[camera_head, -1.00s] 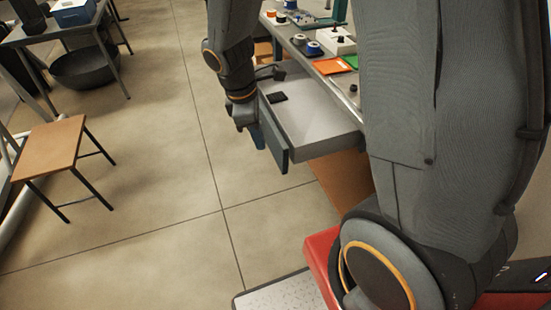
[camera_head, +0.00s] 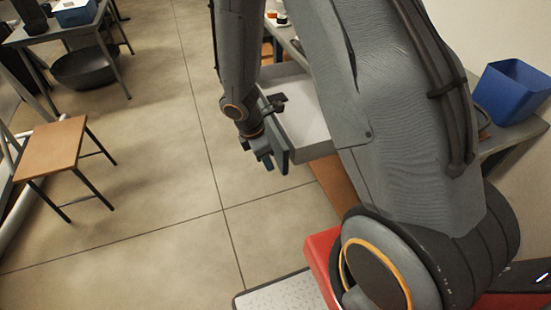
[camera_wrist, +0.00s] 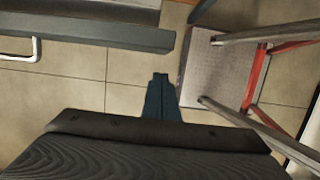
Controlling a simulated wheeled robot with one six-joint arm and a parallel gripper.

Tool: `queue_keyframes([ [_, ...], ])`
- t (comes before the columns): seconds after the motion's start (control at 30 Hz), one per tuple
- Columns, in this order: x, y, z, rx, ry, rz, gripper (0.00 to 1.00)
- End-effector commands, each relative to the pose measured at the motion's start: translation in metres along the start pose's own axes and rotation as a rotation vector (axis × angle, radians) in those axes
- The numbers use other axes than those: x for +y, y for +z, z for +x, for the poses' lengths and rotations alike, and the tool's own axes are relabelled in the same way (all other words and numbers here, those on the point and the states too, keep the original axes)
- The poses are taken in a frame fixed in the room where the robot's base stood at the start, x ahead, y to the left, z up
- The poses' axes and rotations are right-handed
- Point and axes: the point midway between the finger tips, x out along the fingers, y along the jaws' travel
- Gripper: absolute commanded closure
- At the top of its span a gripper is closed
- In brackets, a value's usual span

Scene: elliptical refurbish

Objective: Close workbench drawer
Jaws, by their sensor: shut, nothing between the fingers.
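The workbench drawer (camera_head: 312,130) is pulled out, its grey tray showing beside my arm in the head view. Its dark front panel (camera_head: 281,148) faces the open floor. In the wrist view the front panel (camera_wrist: 125,37) runs along the top left, with a pale bar handle (camera_wrist: 36,50) at far left. My gripper (camera_head: 268,162) is shut and empty, just outside the front panel. In the wrist view my gripper (camera_wrist: 160,78) lies below the panel's right end, apart from it in the picture. I cannot tell the exact gap. My arm hides much of the workbench.
A blue bin (camera_head: 512,92) stands on the bench at right. A wooden-topped stool (camera_head: 50,150) stands at left, near a table (camera_head: 50,32). A speckled grey platform (camera_head: 285,292) with red parts is low at front. The tiled floor before the drawer is clear.

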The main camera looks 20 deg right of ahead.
Motion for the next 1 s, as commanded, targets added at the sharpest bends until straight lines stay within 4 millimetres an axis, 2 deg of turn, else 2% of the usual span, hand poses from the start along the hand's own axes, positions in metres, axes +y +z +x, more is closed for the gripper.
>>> queue_keyframes([
  [0.03, -0.001, 0.008, -0.001, 0.0, -0.002, 0.002, 1.0],
  [0.2, -0.001, 0.021, 0.004, 0.0, -0.001, 0.001, 1.0],
  [0.77, -0.001, 0.028, 0.006, 0.0, 0.0, 0.0, 1.0],
  [1.0, -0.001, 0.054, 0.013, -0.001, 0.0, -0.006, 1.0],
])
